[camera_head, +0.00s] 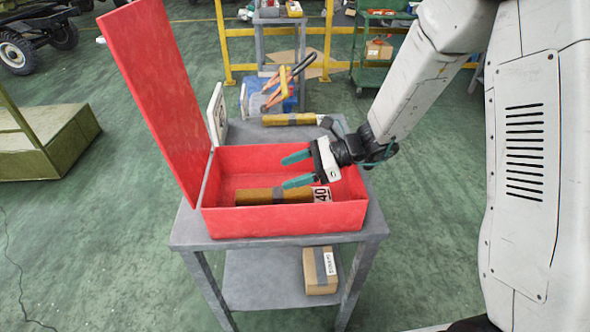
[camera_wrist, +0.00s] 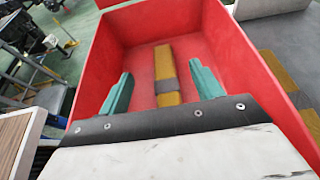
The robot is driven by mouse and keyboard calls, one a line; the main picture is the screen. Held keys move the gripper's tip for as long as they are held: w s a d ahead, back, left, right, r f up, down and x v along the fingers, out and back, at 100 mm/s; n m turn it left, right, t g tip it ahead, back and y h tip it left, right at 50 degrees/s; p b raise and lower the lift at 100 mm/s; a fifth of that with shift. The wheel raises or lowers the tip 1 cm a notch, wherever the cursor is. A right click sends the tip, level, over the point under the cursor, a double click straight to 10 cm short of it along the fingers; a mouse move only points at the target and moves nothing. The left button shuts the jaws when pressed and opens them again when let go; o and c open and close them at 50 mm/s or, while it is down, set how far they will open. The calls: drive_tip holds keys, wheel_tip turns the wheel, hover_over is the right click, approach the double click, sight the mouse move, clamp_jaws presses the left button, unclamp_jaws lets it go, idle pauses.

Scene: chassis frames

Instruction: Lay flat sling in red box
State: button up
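The red box (camera_head: 285,221) stands on a grey table with its lid (camera_head: 160,85) raised at the left. A yellow-brown flat sling (camera_head: 262,196) with a grey band and a white label marked 40 lies flat on the box floor. It also shows in the wrist view (camera_wrist: 165,65), lengthwise between my fingers. A second similar bundle (camera_head: 290,120) lies on the table behind the box, outside it. My gripper (camera_head: 284,171) has two teal fingers spread apart over the box. It is open and appears empty, above the sling; the exact height is unclear.
A white-grey panel (camera_head: 217,114) stands upright behind the box at the left. A small cardboard box (camera_head: 320,270) sits on the table's lower shelf. Yellow railing (camera_head: 228,45), a blue bin (camera_head: 290,104) and a green cart (camera_head: 380,55) are farther back.

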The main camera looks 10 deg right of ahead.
drive_tip(key=v, duration=0.7)
drive_tip(key=shift+d, duration=0.35)
drive_tip(key=shift+r, duration=0.15)
drive_tip(key=s+d+r+n+g+h, duration=0.25)
drive_tip(key=s+r+n+h, duration=0.25)
drive_tip(key=s+r+n, duration=0.65)
drive_tip(key=s+d+r+n+t+h, duration=0.1)
drive_tip(key=s+d+n+h, duration=0.2)
drive_tip(key=s, duration=0.4)
drive_tip(key=s+d+r+n+t+h, duration=0.1)
drive_tip(key=s+d+n+h, duration=0.3)
drive_tip(key=s+d, duration=0.4)
drive_tip(key=shift+s+r+t+h, duration=0.25)
drive_tip(key=shift+r+t+h, duration=0.05)
drive_tip(key=shift+t+h, duration=0.5)
drive_tip(key=shift+d, duration=0.1)
